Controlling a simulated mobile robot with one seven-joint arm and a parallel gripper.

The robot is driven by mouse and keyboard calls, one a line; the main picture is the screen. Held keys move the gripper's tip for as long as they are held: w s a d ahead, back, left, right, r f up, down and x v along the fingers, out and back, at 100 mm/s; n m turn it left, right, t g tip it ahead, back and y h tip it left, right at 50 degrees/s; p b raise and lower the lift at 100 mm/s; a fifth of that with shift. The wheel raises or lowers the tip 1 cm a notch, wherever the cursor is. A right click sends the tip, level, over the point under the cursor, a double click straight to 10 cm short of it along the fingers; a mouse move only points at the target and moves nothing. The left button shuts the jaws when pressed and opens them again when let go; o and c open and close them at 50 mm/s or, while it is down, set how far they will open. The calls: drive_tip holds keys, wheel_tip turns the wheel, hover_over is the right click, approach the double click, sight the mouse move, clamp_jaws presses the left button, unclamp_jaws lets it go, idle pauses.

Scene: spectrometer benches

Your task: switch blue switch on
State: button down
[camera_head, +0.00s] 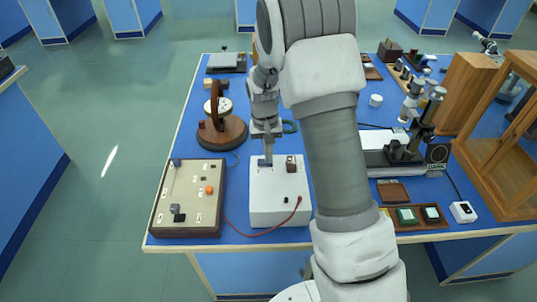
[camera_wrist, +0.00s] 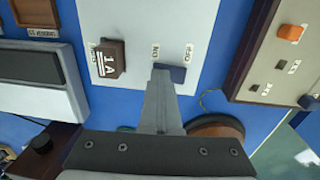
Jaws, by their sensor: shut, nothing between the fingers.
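The blue switch (camera_wrist: 176,74) is a small dark blue rocker on a white box (camera_wrist: 150,20), with an ON label and an OFF label beside it. In the wrist view my gripper (camera_wrist: 160,76) is shut and empty, its fingertips right at the switch, by its ON-label end. Whether they touch it I cannot tell. In the head view my gripper (camera_head: 268,160) points down at the far part of the white box (camera_head: 275,205), and partly hides the blue switch (camera_head: 261,162). The rocker's tilt is not clear.
A brown block marked 1A (camera_wrist: 110,58) stands on the same box beside the switch. A beige panel with an orange button (camera_head: 209,190) stands to the left. A red wire (camera_head: 262,233) joins the boxes. A round wooden-based instrument (camera_head: 222,135) stands behind, left of my arm.

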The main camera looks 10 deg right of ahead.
sight(260, 161)
drive_tip(key=shift+s+a+f, duration=0.1)
drive_tip(key=shift+f, duration=0.15)
drive_tip(key=shift+a+r, duration=0.1)
drive_tip(key=shift+a, duration=0.65)
drive_tip(key=shift+w+r+p, duration=0.25)
drive_tip(key=shift+r+p, duration=0.25)
drive_tip(key=shift+r, duration=0.05)
wheel_tip(260, 161, up, 13)
drive_tip(key=p, duration=0.2)
drive_tip(key=shift+a, duration=0.35)
drive_tip(key=shift+w+b, duration=0.15)
drive_tip(key=shift+b, duration=0.25)
